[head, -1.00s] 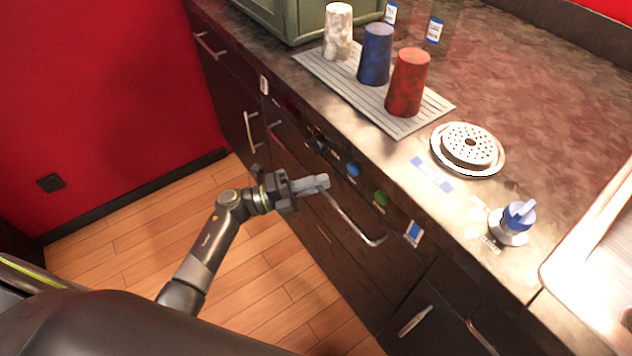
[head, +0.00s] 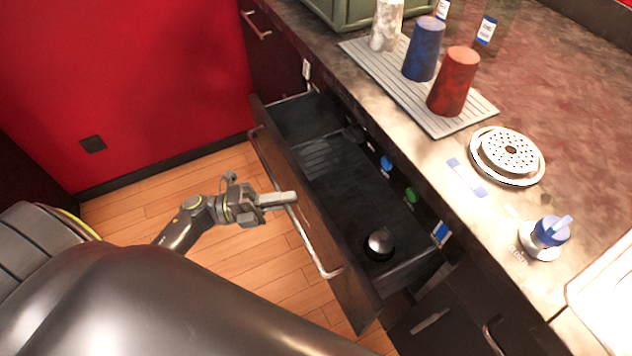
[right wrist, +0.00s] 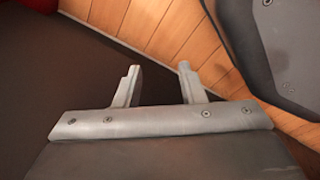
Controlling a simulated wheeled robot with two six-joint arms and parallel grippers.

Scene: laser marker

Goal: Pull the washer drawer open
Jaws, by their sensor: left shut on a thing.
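The washer drawer (head: 352,205) stands well open below the counter in the head view. Its dark inside shows, with a ribbed patch at the left and a round metal knob-like piece (head: 380,242) near the right end. A long metal handle (head: 313,250) runs along its brown front. My left gripper (head: 290,198) is shut on the handle near its middle; the fingers hide the part they hold. My right gripper (right wrist: 160,85) shows only in the right wrist view. Its two fingers are apart with nothing between them, above the floor.
On the counter, white, blue (head: 424,48) and red cups (head: 454,80) stand on a ribbed mat (head: 440,128). A round perforated drain (head: 510,152) and a blue-topped dispenser (head: 549,233) are to the right. Wooden floor (head: 150,190) lies clear left of the drawer.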

